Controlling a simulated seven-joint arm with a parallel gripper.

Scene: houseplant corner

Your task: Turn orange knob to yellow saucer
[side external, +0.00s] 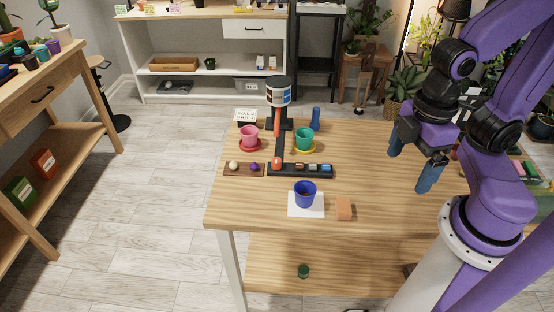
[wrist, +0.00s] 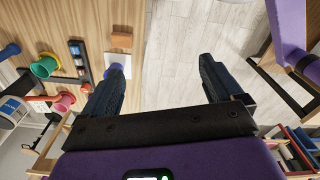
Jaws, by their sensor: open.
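An orange knob (side external: 277,163) sits at the left end of a black base on the table; an orange-red bar (side external: 277,122) stands behind it, below a striped cylinder. The yellow saucer (side external: 316,151) lies under a green pot (side external: 304,138), right of the black stand. A red saucer (side external: 241,149) lies under a pink pot (side external: 249,133) on the left. My gripper (side external: 414,162) is open and empty, above the right part of the table, well right of these things. In the wrist view my gripper (wrist: 155,75) points at floor past the table edge; the green pot (wrist: 45,67) shows at left.
A blue pot (side external: 305,194) stands on a white sheet near the front edge, beside an orange-brown block (side external: 344,208). A blue bottle (side external: 316,118) stands behind the green pot. A brown tray (side external: 236,169) holds small balls.

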